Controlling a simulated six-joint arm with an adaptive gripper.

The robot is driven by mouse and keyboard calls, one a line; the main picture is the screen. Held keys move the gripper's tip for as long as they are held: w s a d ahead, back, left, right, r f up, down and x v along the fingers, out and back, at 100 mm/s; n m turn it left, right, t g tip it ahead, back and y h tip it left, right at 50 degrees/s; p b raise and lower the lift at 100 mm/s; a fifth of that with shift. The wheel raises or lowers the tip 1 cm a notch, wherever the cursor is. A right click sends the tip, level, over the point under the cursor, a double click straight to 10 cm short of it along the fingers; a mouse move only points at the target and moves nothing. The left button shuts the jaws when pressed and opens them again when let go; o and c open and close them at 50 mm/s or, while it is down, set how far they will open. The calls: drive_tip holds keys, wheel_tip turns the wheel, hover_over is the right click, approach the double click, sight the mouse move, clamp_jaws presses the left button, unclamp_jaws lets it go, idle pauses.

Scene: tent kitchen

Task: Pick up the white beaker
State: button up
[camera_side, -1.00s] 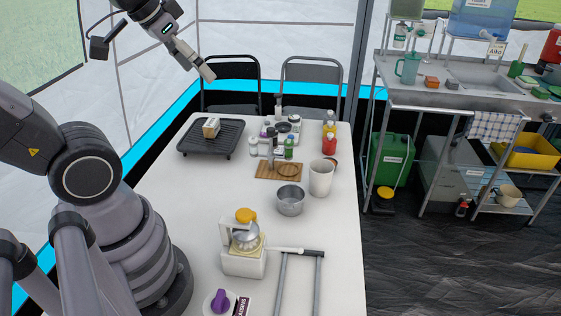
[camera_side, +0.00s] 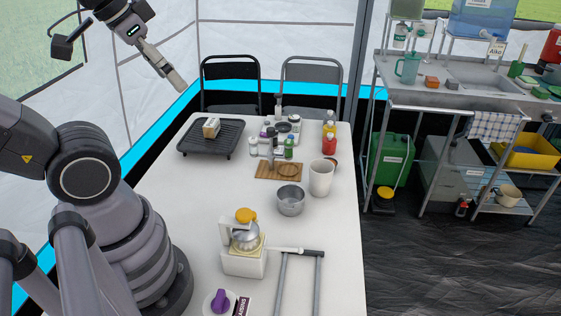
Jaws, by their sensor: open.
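The white beaker (camera_side: 320,178) stands upright on the right side of the white table, just right of a grey metal pot. It looks like a plain tall cup, and nothing hides it from this side. My gripper (camera_side: 177,82) is high in the air at the upper left, above and beyond the table's far left corner. It is well apart from the beaker and holds nothing that I can see. Its fingers are small and seen from the side, so the gap between them is hard to make out.
The metal pot (camera_side: 290,200) stands close beside the beaker. A wooden board (camera_side: 265,171), several bottles, a red bottle (camera_side: 329,145) and a black grill pan (camera_side: 228,135) lie behind. A white juicer-like device (camera_side: 243,262) and metal tongs-like bars (camera_side: 318,285) are in front. The table's left middle is clear.

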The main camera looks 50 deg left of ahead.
drive_tip(key=o, duration=0.6)
